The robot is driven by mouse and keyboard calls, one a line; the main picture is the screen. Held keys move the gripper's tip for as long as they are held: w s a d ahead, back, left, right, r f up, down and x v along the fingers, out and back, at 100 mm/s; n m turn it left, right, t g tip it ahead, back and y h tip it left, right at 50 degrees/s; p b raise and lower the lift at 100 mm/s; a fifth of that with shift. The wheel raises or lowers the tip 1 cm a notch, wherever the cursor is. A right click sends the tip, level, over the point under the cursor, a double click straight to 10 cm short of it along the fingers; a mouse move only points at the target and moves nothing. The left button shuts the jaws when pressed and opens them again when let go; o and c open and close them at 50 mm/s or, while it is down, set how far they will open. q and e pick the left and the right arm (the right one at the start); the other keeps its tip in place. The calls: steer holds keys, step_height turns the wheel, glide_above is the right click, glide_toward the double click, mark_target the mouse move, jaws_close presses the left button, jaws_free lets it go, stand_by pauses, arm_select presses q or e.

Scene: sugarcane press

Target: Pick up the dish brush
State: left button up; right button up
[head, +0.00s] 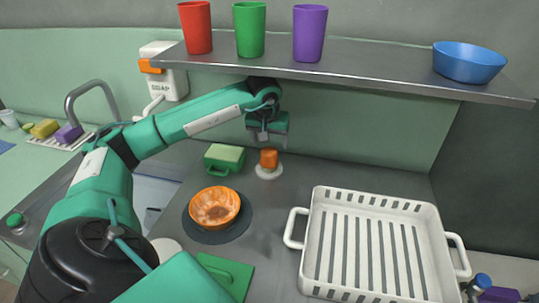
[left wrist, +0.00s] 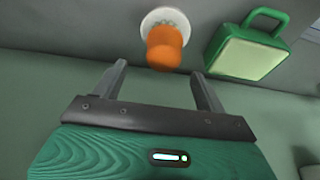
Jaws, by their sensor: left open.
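The dish brush (head: 268,159) appears as a short orange knob on a round white base, upright on the grey counter near the back wall. In the left wrist view the orange knob (left wrist: 164,48) is just beyond the fingertips, with the white base (left wrist: 165,19) behind it. My left gripper (head: 267,138) is open and empty, below the shelf and above the brush. In the left wrist view its two fingers (left wrist: 160,75) are spread wider than the knob, and nothing is between them. My right gripper is not in view.
A green caddy with a pale top (head: 224,154) stands close left of the brush. An orange bowl (head: 215,207) is in front, on a dark round mat (head: 243,227). A white dish rack (head: 318,270) is at right. The metal shelf (head: 350,77), holding cups and a blue bowl (head: 468,63), overhangs.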

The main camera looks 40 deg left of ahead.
mark_target(269, 151)
arm_select(q)
steer(key=shift+a+f, duration=0.1)
steer(key=shift+f, duration=0.7)
steer(key=x, duration=0.5)
steer(key=shift+a+r+p, duration=0.1)
steer(key=shift+a+p, duration=0.1)
steer(key=shift+p, duration=0.1)
steer(key=shift+s, duration=0.1)
steer(key=c, duration=1.1)
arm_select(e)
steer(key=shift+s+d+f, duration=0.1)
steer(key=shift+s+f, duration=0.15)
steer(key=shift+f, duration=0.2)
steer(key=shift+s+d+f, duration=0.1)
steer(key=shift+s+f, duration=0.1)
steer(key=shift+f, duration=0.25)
arm_select(q)
steer(key=shift+c, duration=0.3)
steer(key=shift+r, duration=0.1)
